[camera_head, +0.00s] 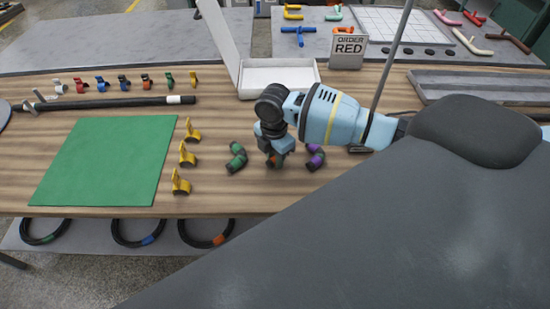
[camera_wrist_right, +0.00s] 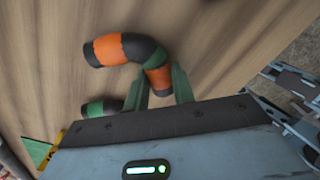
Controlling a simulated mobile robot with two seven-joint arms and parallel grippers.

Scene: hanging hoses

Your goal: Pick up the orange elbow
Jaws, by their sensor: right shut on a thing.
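The orange elbow (camera_wrist_right: 138,46) is a black bent pipe piece with orange bands at both ends. It shows clearly in the right wrist view. My right gripper (camera_wrist_right: 160,88) has its two green fingers on either side of one orange end and is shut on it. The other end points left, free of the fingers. In the head view my right gripper (camera_head: 274,157) points down over the table and hides most of the elbow. I cannot tell whether the elbow touches the table. My left gripper is not in view.
A green elbow (camera_head: 237,158) lies just left of my right gripper, and a purple elbow (camera_head: 316,157) just right. Yellow clips (camera_head: 188,154) stand beside a green mat (camera_head: 105,160). A white box (camera_head: 278,76) and a sign reading "ORDER RED" (camera_head: 347,50) stand behind.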

